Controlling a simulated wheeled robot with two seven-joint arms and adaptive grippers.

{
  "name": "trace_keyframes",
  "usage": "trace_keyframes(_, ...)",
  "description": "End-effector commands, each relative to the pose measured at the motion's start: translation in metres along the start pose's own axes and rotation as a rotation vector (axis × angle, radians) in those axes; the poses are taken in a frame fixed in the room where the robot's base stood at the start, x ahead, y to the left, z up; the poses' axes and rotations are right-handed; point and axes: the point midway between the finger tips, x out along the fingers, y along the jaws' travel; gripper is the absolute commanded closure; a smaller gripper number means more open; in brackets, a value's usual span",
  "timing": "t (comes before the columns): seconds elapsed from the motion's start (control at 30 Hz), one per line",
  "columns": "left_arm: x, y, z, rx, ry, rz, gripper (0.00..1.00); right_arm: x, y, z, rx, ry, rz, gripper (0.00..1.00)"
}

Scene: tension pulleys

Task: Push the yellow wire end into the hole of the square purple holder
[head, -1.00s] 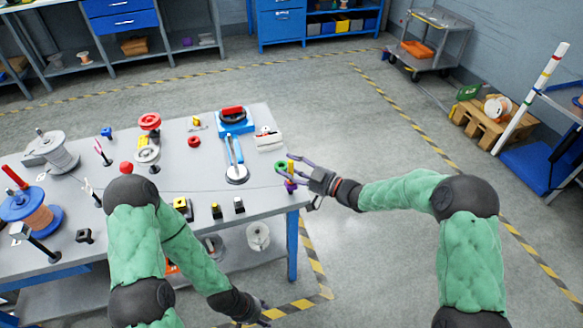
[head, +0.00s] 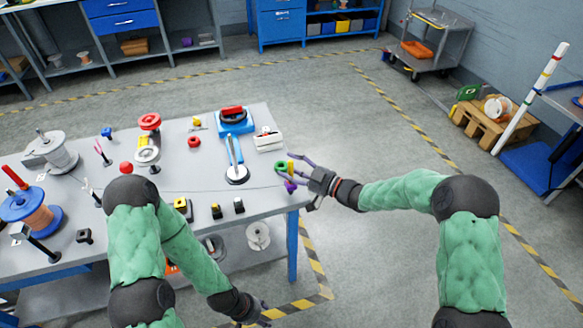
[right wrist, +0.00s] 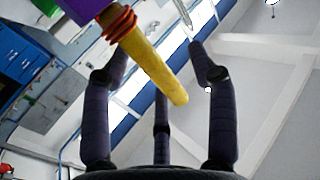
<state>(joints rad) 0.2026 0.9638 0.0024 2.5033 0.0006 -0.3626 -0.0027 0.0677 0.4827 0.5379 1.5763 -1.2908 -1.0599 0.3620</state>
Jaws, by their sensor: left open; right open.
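The yellow wire end (head: 291,167) stands at the right corner of the table, directly above the purple holder (head: 290,187). In the right wrist view the yellow wire end (right wrist: 150,65) is a thick rod with orange-red rings at its base, against the purple holder (right wrist: 88,6). Whether it sits inside the hole is hidden there. My right gripper (head: 288,167) is open, its dark fingers spread around the yellow end; I see gaps between fingers and rod. My left gripper (head: 266,313) is low in front of the table, far from the holder, and looks open and empty.
A green ring-shaped part (head: 281,167) is close beside the yellow end. A thin dark wire runs across the table to its left.

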Motion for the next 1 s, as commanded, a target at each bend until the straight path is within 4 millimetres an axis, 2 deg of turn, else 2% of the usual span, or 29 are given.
trace_keyframes(1.0,-0.009,0.003,0.0,0.0,0.0,0.0,0.49,-0.043,0.0,0.0,0.0,0.0,0.0,0.41)
